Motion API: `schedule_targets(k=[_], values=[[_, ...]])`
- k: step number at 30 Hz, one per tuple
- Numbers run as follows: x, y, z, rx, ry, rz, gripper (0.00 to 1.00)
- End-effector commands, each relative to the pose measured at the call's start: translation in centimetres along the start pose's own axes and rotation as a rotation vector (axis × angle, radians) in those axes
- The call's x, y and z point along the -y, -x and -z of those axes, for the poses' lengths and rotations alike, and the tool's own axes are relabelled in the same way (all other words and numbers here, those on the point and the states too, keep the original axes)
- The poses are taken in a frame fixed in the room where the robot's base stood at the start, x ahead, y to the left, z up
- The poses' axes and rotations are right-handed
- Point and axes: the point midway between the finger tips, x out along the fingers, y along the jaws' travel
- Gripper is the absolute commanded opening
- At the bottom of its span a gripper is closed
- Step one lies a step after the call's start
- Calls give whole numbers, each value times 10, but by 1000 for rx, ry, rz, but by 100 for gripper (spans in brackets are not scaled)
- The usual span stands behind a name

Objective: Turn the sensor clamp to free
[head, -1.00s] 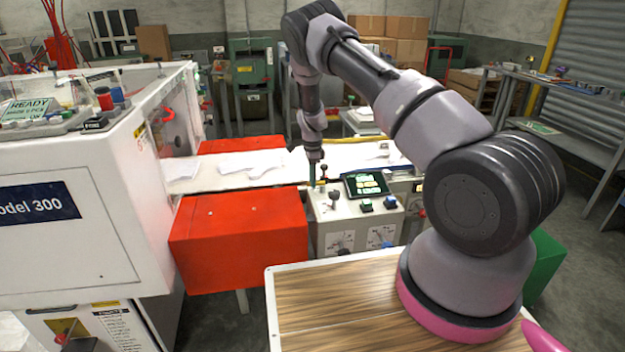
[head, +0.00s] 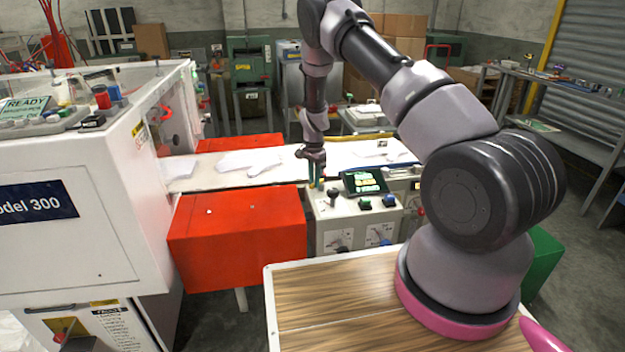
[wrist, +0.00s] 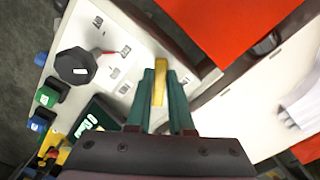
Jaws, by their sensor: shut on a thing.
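My gripper (head: 315,182) points down over the left edge of the control box beside the conveyor. In the wrist view its two green fingers (wrist: 160,85) are shut on a narrow yellow bar (wrist: 160,78), which I take to be the sensor clamp. The bar stands between the fingertips and reaches past them over the white panel. In the head view the fingers and wrist hide the clamp. I cannot read its marked positions.
A dark knob (wrist: 75,65) stands on the panel near my fingers. The box also carries a screen (head: 365,183), a green button (head: 365,204) and a blue button (head: 389,200). Red guards (head: 240,240) flank the conveyor (head: 205,178), where white gloves (head: 250,161) lie.

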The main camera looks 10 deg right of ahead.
Motion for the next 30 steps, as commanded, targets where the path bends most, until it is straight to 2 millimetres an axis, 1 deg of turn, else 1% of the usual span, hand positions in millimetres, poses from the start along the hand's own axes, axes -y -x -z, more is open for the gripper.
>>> schedule_targets(k=[18, 24, 30], values=[[-22, 0, 8, -1, 581, 1, 0], [-27, 0, 11, -1, 742, 1, 0], [-30, 0, 15, -1, 860, 1, 0]])
